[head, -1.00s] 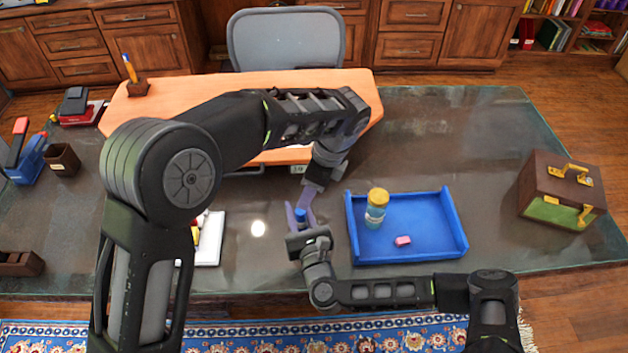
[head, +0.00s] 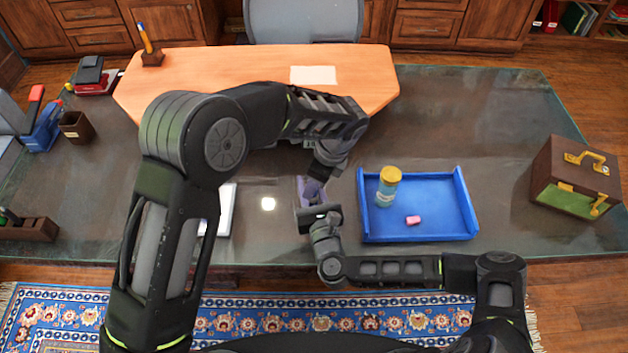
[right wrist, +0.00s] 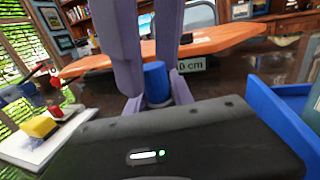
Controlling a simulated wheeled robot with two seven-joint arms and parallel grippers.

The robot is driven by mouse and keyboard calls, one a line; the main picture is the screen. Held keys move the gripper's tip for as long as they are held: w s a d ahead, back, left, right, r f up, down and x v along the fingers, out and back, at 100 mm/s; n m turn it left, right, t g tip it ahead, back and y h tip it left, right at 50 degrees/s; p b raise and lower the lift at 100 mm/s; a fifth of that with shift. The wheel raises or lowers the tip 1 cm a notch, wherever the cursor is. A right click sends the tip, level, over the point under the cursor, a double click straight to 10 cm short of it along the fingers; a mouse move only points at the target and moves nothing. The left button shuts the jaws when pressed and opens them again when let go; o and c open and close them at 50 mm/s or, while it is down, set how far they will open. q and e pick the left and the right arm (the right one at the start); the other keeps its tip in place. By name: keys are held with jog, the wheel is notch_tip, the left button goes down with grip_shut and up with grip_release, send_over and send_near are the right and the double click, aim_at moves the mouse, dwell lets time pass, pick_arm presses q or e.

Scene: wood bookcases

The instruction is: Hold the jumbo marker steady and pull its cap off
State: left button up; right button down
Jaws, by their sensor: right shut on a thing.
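The jumbo marker shows in the right wrist view as a blue upright cylinder (right wrist: 155,82), likely its cap end. My right gripper (head: 314,205) is shut on it, above the near part of the dark desk (head: 470,120). My left gripper (head: 312,188) reaches down from above. Its two purple-grey fingers (right wrist: 146,50) stand apart in the right wrist view, close to the blue cylinder's sides. I cannot tell whether they touch it. In the head view the marker is hidden by the grippers.
A blue tray (head: 458,212) right of the grippers holds a yellow-lidded jar (head: 388,187) and a pink eraser (head: 413,220). A white pad (head: 227,212) lies to the left. A brown-and-green box (head: 575,178) stands far right.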

pick_arm(q)
grip_shut()
jog(key=shift+r, duration=0.15)
jog(key=shift+r, duration=0.45)
jog(key=shift+r, duration=0.1)
dwell(0.4)
jog(key=shift+r, duration=0.5)
jog(key=shift+r, duration=0.6)
jog(key=shift+r, duration=0.15)
